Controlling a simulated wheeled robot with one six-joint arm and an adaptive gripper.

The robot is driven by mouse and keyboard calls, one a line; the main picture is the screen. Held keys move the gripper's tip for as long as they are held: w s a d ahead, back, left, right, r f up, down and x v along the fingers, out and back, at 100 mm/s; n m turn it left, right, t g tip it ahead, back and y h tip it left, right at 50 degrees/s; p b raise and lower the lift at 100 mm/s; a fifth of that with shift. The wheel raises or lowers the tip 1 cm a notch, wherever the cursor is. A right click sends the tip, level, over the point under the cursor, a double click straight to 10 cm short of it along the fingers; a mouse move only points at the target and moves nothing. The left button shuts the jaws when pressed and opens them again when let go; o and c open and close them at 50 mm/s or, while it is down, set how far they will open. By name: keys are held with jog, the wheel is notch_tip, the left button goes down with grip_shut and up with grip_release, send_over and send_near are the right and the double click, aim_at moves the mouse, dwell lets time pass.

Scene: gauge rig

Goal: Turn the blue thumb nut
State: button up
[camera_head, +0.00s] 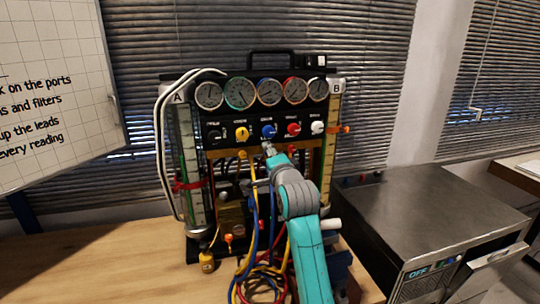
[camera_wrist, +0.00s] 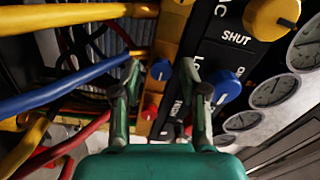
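A small round blue nut (camera_wrist: 160,69), which I take to be the thumb nut, shows in the wrist view on a yellow-brown strip. A larger blue knob (camera_wrist: 228,86) is to its right on the black panel; it also shows in the head view (camera_head: 268,131). My gripper (camera_wrist: 161,82) is open, its two fingers apart. The small nut appears between the fingertips in the picture; I see no contact. The right fingertip overlaps the edge of the larger knob in the wrist view. In the head view my gripper (camera_head: 268,149) is just below the larger knob, and the small nut is hidden.
Yellow (camera_head: 242,133), red (camera_head: 293,129) and white (camera_head: 317,127) knobs sit on the panel beneath several dials. Blue, yellow and red hoses (camera_head: 262,270) hang and coil below, close to my arm. A metal cabinet (camera_head: 440,220) stands right. The wooden table (camera_head: 90,265) is clear at left.

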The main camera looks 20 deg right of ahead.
jog(key=s, duration=1.2)
dwell(0.4)
jog(key=s+f+n+g, duration=0.1)
jog(key=s+f+n, duration=0.2)
jog(key=s+f, duration=0.9)
jog(key=s+f+n+g, duration=0.1)
jog(key=s+f+n, duration=0.3)
jog(key=s+f, duration=0.85)
jog(key=s+f+n, duration=0.3)
jog(key=s+f, duration=0.6)
jog(key=s, duration=0.3)
jog(key=s+r+n, duration=0.1)
jog(key=s+n, duration=0.1)
jog(key=s, duration=0.7)
jog(key=s+r+n+g, duration=0.1)
jog(key=s+r+n, duration=0.1)
jog(key=s, duration=0.7)
jog(key=shift+n, duration=0.5)
